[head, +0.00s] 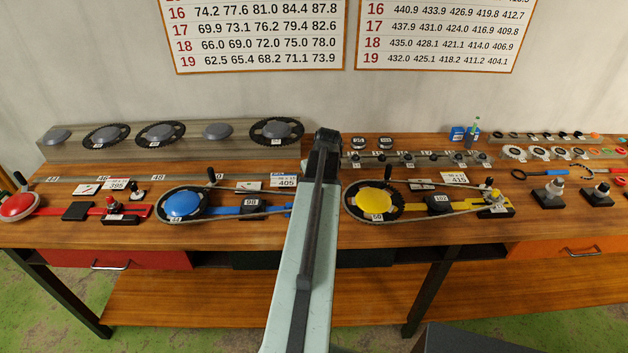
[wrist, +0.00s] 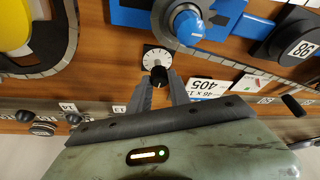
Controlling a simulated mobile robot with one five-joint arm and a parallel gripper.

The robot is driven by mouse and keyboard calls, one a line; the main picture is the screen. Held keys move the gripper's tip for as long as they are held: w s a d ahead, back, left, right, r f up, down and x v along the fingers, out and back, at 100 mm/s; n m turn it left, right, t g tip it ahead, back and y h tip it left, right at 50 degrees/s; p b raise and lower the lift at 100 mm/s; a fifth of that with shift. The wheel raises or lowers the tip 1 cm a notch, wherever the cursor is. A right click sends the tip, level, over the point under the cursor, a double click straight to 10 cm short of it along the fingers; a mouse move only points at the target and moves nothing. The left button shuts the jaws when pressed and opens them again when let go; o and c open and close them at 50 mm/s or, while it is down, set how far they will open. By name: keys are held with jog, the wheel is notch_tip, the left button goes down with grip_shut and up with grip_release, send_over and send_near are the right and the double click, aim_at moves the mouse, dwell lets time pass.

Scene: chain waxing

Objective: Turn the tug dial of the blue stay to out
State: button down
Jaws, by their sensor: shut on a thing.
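The blue stay shows in the head view as a blue bar (head: 228,210) with a blue disc (head: 184,206), chainring and chain. Its right end is hidden behind my arm. In the wrist view its blue end (wrist: 140,15) carries a round blue-capped post (wrist: 188,24). Beside it is a white tug dial (wrist: 150,52) with tick marks and a dark knob (wrist: 158,74). My gripper (wrist: 159,82) is shut on that knob, a fingertip on each side. The dial's setting is too small to read. My gripper's fingers are hidden in the head view.
A black block marked 98 (wrist: 294,42) sits on the blue bar. A white card marked 405 (wrist: 208,84) lies near the dial. The yellow stay (head: 410,207) is right of my arm, the red stay (head: 65,211) far left. Chainrings (head: 160,134) line the back shelf.

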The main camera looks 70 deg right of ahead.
jog(key=shift+a+n, duration=0.1)
jog(key=shift+n, duration=0.3)
jog(key=c, duration=1.2)
grip_release()
jog(key=shift+w+f, duration=0.1)
jog(key=shift+w, duration=0.05)
jog(key=p+v, duration=0.7)
jog(key=v, duration=0.1)
jog(key=shift+f, duration=0.1)
